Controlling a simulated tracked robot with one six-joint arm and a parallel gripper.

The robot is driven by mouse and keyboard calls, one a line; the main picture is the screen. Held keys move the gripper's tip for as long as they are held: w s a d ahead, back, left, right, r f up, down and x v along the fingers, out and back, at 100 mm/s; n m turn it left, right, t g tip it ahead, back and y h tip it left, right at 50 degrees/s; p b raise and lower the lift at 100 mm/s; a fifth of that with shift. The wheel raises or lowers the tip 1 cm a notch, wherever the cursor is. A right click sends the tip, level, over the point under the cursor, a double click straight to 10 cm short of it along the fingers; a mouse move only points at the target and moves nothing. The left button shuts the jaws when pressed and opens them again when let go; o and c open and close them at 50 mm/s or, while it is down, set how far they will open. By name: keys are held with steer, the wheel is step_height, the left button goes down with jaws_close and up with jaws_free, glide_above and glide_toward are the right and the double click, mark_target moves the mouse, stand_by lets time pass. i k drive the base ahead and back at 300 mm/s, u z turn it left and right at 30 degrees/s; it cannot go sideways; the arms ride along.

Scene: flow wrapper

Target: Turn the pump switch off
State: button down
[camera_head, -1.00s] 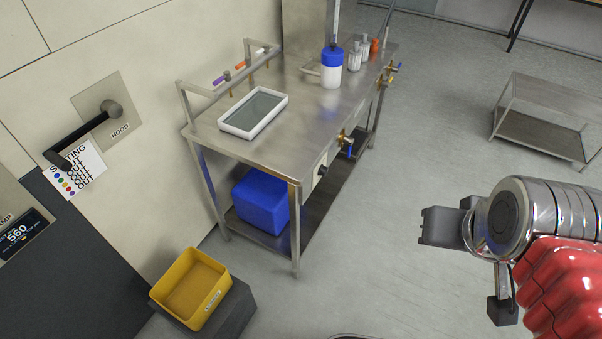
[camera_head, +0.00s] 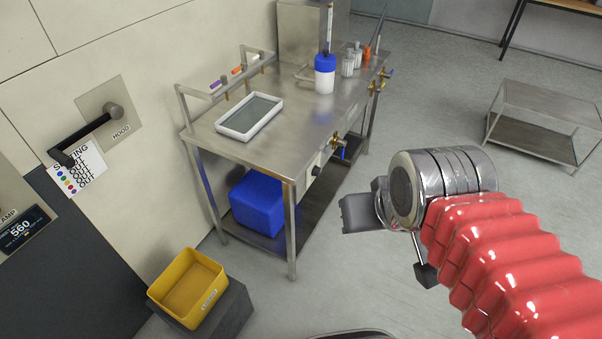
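A small dark switch (camera_head: 317,170) sits on a pale plate on the front side of the steel bench (camera_head: 290,163), left of a brass valve with a blue handle. It may be the pump switch; its label and position are too small to read. My gripper (camera_head: 359,213) is a dark grey block at the end of my arm, in front of the bench and right of and below the switch, apart from it in the picture. Its fingers are seen side-on, so I cannot tell whether they are open.
A white-rimmed tray (camera_head: 222,130) and a blue-capped bottle (camera_head: 325,80) stand on the bench. A blue bin (camera_head: 258,200) is on its lower shelf. A yellow box (camera_head: 165,289) stands front left. A black hood handle (camera_head: 85,136) is on the wall. A low steel table (camera_head: 545,107) is right.

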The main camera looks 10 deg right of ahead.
mark_target(317, 171)
steer(key=z, duration=0.05)
steer(key=i, duration=0.95)
steer(key=u, duration=0.05)
